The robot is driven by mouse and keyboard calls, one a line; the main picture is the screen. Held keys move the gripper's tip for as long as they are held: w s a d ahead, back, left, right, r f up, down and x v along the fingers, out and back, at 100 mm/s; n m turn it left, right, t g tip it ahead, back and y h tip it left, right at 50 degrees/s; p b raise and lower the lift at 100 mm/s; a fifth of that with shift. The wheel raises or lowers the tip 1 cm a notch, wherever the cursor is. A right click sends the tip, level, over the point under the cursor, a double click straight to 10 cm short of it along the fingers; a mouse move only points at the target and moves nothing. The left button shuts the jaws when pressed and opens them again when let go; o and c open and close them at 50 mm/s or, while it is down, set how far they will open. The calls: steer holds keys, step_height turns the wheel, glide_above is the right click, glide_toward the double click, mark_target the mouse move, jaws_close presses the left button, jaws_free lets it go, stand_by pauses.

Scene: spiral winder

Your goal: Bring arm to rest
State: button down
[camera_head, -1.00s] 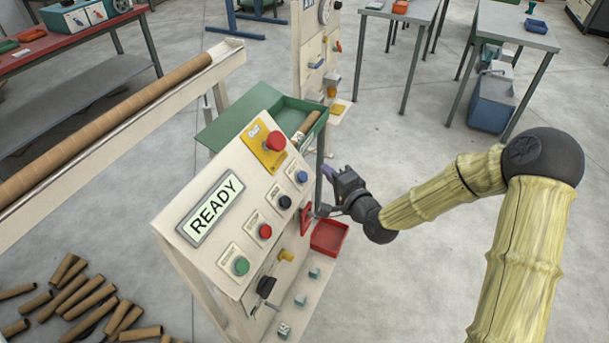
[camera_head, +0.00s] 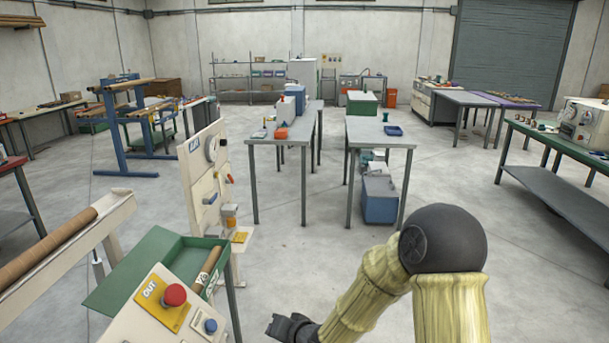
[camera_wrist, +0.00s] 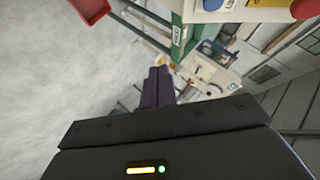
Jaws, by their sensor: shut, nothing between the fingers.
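My gripper (camera_wrist: 159,84) shows in the wrist view with its two dark fingers together and nothing between them. In the head view the dark end of my arm (camera_head: 291,327) is at the bottom edge, right of the control panel (camera_head: 140,325), and the fingers are not clear there. My arm bends at a black joint and its yellow links hang in front of the body. The gripper stands clear of the panel over bare floor.
A green tray (camera_head: 150,252) holding a cardboard tube (camera_head: 207,270) is beside the panel, left of my arm. The red stop button (camera_head: 174,295) is near. Grey tables (camera_head: 380,133) stand ahead. A red bin (camera_wrist: 90,8) shows in the wrist view. Open floor lies around the arm.

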steer(key=s+d+r+n+g+h+p, duration=0.1)
steer(key=s+d+r+g+h, duration=0.1)
steer(key=s+d, duration=0.6)
steer(key=s+d+r+n+g+h+p, duration=0.1)
steer(key=s+d+r+g+h, duration=0.2)
steer(key=s+d, duration=0.6)
steer(key=d+r+h, duration=0.2)
steer(key=d+r, duration=0.1)
steer(key=d, duration=0.2)
steer(key=shift+d+h, duration=0.2)
steer(key=shift+h, duration=0.1)
steer(key=shift+r, duration=0.1)
